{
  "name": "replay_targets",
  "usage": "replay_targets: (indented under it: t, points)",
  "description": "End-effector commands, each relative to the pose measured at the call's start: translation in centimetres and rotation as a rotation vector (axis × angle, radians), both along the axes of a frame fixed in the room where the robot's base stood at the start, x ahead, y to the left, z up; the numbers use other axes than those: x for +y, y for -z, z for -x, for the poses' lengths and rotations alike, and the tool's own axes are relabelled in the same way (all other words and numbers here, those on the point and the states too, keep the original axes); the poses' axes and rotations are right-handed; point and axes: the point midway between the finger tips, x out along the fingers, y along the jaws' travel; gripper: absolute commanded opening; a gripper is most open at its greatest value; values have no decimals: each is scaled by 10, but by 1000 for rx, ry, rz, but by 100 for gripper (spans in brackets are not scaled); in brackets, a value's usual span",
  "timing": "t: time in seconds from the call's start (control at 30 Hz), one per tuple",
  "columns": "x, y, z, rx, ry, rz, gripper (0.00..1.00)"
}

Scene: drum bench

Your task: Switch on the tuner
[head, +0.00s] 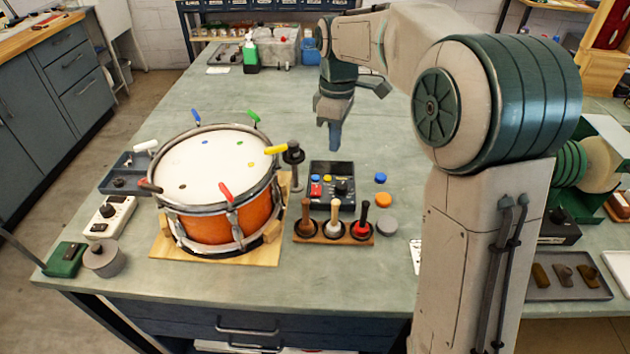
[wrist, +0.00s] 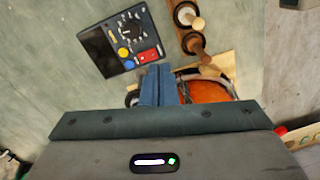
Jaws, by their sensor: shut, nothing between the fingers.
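The tuner appears to be the dark box (head: 343,170) on the bench right of the drum, with a dark screen, a black knob, a yellow and a blue button and a red switch (head: 316,189). It also shows in the wrist view (wrist: 98,54), with its red switch (wrist: 148,56) near my fingertips. My gripper (head: 335,146) points down, shut and empty, and in the head view appears above the far edge of the box. In the wrist view its blue fingers (wrist: 158,72) lie together just beside the switch. I cannot tell the exact height or whether they touch.
An orange drum (head: 215,215) with coloured clips stands left of the box. A wooden rack (head: 333,240) with several handled tools stands in front of it. Blue and orange discs (head: 381,178) lie to its right. The bench behind is largely clear.

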Motion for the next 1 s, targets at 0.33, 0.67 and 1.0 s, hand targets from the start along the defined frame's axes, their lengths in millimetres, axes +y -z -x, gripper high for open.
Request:
replay_targets:
  t: [0.33, 0.67, 1.0]
  points:
    - [33, 22, -37, 64, -246, -26, 0]
    - [36, 24, -39, 69, -269, -29, 0]
    - [35, 45, -36, 74, -267, -27, 0]
